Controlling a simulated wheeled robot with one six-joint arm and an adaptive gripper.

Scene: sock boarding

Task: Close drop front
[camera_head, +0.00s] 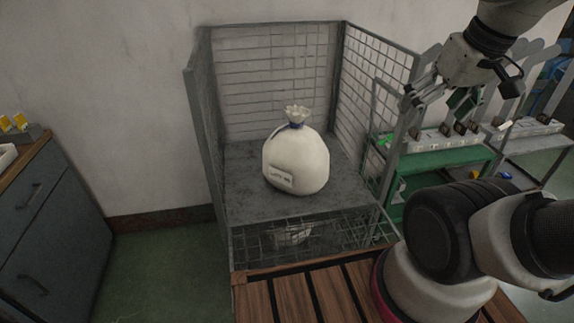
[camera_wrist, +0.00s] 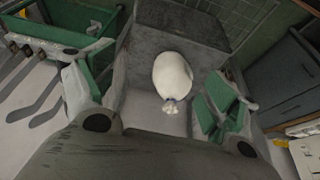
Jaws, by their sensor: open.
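A grey wire-mesh cage (camera_head: 345,55) stands against the wall in the head view. Its front is open above the grey shelf (camera_head: 235,180). A mesh front panel (camera_head: 345,235) shows low at the cage's front edge, below shelf level; it looks lowered. A tied white sack (camera_head: 297,162) with a label sits upright on the shelf. My gripper (camera_head: 430,98) is open and empty, raised to the right of the cage, apart from the panel. In the wrist view, the sack (camera_wrist: 172,75) shows between the open fingers (camera_wrist: 155,95); the front panel is not clear there.
A wooden slatted surface (camera_head: 290,295) lies in front of the cage. Green trolleys (camera_head: 440,160) with trays stand to the right. A dark drawer cabinet (camera_head: 50,230) is at the left, with green floor (camera_head: 160,260) between. Something white (camera_head: 292,235) shows through the lower mesh.

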